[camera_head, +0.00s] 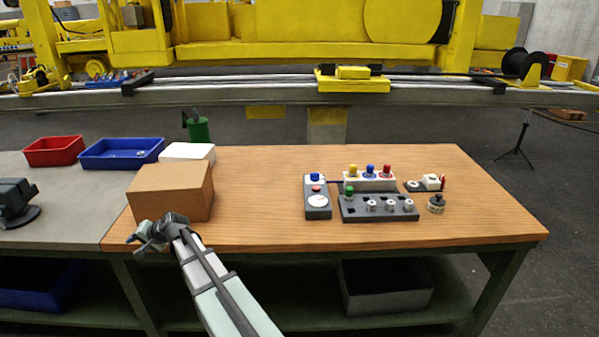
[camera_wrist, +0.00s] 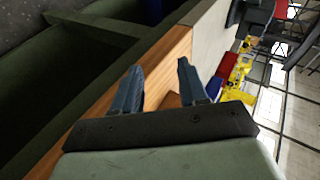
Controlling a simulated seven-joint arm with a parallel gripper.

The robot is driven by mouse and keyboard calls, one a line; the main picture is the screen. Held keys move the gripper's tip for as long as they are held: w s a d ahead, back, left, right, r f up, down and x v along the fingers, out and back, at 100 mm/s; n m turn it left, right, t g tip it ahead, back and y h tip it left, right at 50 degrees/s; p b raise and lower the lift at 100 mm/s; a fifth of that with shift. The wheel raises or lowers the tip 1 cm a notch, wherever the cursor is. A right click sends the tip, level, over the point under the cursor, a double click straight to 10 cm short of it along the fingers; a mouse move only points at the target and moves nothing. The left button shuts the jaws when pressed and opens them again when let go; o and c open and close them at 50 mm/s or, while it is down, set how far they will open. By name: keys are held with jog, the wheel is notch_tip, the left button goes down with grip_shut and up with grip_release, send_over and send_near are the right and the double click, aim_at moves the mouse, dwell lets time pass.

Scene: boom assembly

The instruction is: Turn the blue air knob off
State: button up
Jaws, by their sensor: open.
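Two blue knobs show in the head view. One blue knob (camera_head: 371,169) stands between a yellow knob (camera_head: 353,169) and a red knob (camera_head: 385,170) on a white box (camera_head: 352,184). Another blue knob (camera_head: 315,177) is at the top of a narrow dark grey panel (camera_head: 317,211) to the left. I cannot tell which is the air knob or how either is turned. My gripper (camera_head: 147,237) is at the table's front left, well left of the panels. In the wrist view my gripper (camera_wrist: 157,68) is open and empty, and no knob shows.
A cardboard box (camera_head: 170,192) stands just behind my gripper. A dark panel (camera_head: 380,213) with a green knob (camera_head: 349,190) and several silver knobs lies before the white box. A dark round part (camera_head: 436,203) stands right of it. The wooden table (camera_head: 259,200) is clear between the cardboard box and panels.

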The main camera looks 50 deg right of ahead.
jog(key=w+d+r+t+h, duration=0.1)
jog(key=w+d+r+t, duration=0.1)
jog(key=d+r, duration=0.35)
jog(key=w+d+r+t, duration=0.1)
jog(key=w+d+r, duration=0.15)
jog(key=r, duration=0.65)
jog(key=d+r, duration=0.1)
jog(key=d, duration=0.1)
jog(key=d+r+m+h, duration=0.1)
jog(key=d, duration=0.2)
jog(key=d+r+h, duration=0.1)
jog(key=d, duration=0.2)
jog(key=shift+s+d+m, duration=0.1)
jog(key=shift+m, duration=0.2)
jog(key=s+d+r+m+g+h, duration=0.1)
jog(key=s+d+m+h, duration=0.1)
jog(key=d, duration=0.9)
jog(key=s+d+r+m+g+h, duration=0.2)
jog(key=s+d, duration=0.1)
jog(key=d, duration=0.7)
jog(key=m+g+h, duration=0.1)
jog(key=m+g, duration=1.1)
jog(key=g, duration=0.1)
send_near(315, 173)
jog(key=x, duration=0.8)
jog(key=shift+f, duration=0.25)
grip_shut()
